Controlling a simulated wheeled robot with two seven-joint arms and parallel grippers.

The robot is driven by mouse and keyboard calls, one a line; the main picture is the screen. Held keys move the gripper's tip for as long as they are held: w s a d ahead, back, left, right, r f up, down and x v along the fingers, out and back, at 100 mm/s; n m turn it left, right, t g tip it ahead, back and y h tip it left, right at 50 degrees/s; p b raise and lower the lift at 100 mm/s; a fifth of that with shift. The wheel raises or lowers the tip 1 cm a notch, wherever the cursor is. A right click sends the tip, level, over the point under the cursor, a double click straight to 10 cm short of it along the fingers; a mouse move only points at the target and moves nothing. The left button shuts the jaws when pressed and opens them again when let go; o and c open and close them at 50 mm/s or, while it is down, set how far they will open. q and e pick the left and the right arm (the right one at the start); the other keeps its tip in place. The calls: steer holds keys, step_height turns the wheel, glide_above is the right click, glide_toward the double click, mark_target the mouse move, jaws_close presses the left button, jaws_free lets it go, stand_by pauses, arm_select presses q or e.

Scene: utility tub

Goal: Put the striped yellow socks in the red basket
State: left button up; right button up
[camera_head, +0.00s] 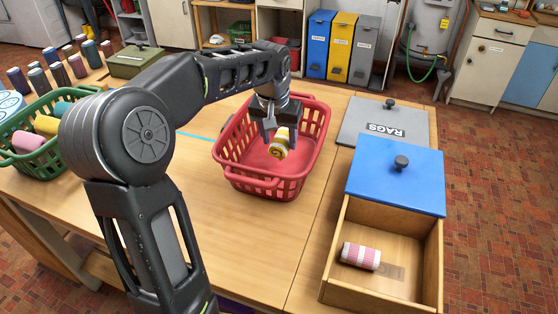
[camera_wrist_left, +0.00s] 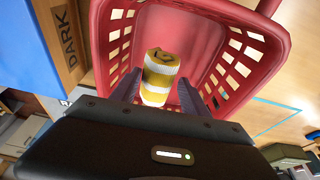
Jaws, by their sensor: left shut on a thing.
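The striped yellow socks (camera_head: 279,147) are a rolled yellow and white bundle. My left gripper (camera_head: 277,132) is shut on them and holds them over the inside of the red basket (camera_head: 265,184), within its rim. In the left wrist view the socks (camera_wrist_left: 158,78) sit between the two fingers of the gripper (camera_wrist_left: 155,95), with the basket (camera_wrist_left: 272,45) around them. I cannot tell whether the socks touch the basket floor. My right gripper is not in view.
A wooden box (camera_head: 333,262) with a blue lid (camera_head: 395,180) stands at the right, holding a pink striped roll (camera_head: 361,256). A grey lid (camera_head: 385,125) marked RAGS lies behind it. A green basket (camera_head: 45,168) with coloured rolls is at the left.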

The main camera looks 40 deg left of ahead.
mark_target(279, 157)
arm_select(q)
steer(key=shift+s, duration=0.1)
steer(key=shift+f+p, duration=0.3)
steer(key=shift+f, duration=2.8)
steer(key=shift+f, duration=0.1)
steer(key=shift+f, duration=1.75)
steer(key=shift+f, duration=0.25)
steer(key=o, duration=1.3)
steer(key=shift+r, duration=0.1)
steer(key=shift+o, duration=0.2)
